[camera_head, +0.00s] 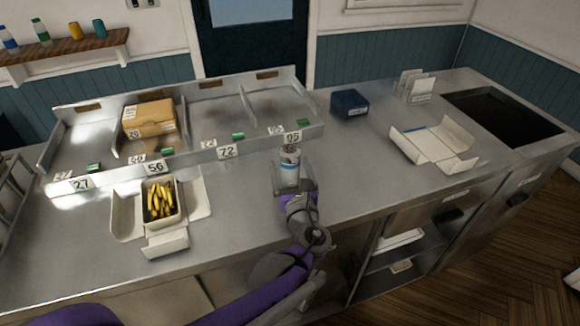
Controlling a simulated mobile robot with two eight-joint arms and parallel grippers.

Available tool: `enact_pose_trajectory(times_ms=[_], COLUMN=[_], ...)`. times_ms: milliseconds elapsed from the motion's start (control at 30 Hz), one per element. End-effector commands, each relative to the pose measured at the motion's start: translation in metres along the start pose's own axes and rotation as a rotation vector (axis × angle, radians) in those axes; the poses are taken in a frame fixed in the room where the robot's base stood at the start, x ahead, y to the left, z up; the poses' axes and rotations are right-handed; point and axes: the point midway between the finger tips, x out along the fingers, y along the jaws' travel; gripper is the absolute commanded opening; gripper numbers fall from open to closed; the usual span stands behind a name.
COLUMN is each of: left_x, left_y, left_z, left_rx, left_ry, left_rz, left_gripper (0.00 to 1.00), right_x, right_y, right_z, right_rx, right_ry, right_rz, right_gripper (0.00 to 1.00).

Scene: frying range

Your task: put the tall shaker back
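A pale, upright shaker with a speckled grey top (289,158) is at the middle of the steel counter, just in front of the tag reading 05. My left gripper (293,180) is around its lower body, with a finger on each side, and looks shut on it. The gripper hides the shaker's base, so I cannot tell whether it touches the counter. My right gripper is not in view.
A divided steel rack (205,118) with number tags runs along the back, holding a cardboard box (149,119). An open carton of yellow fries (160,200) stands left. A dark blue box (349,103) and an open empty carton (434,147) are right. A wall shelf (60,48) holds several bottles.

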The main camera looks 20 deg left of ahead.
Motion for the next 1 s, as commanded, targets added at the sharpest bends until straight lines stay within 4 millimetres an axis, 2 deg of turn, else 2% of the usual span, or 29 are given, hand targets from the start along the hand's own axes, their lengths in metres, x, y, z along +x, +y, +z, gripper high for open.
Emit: enact_pose_trajectory(times_ms=[367,467,800,1000], left_x=[-0.002,-0.017,-0.089,-0.114], left_y=[0.000,-0.001,-0.001,-0.001], left_z=[0.004,0.003,0.003,0.003], left_rx=[0.000,-0.001,-0.001,-0.001], left_ry=[0.000,0.000,0.001,0.000], left_rz=[-0.001,-0.002,-0.005,-0.003], left_gripper=[0.91,0.91,0.91,0.91], right_x=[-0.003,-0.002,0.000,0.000], right_y=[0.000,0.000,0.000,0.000], right_z=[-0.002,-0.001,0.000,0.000], right_rx=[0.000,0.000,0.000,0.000], right_ry=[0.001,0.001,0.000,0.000], right_rz=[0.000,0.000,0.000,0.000], right_gripper=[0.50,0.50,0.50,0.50])
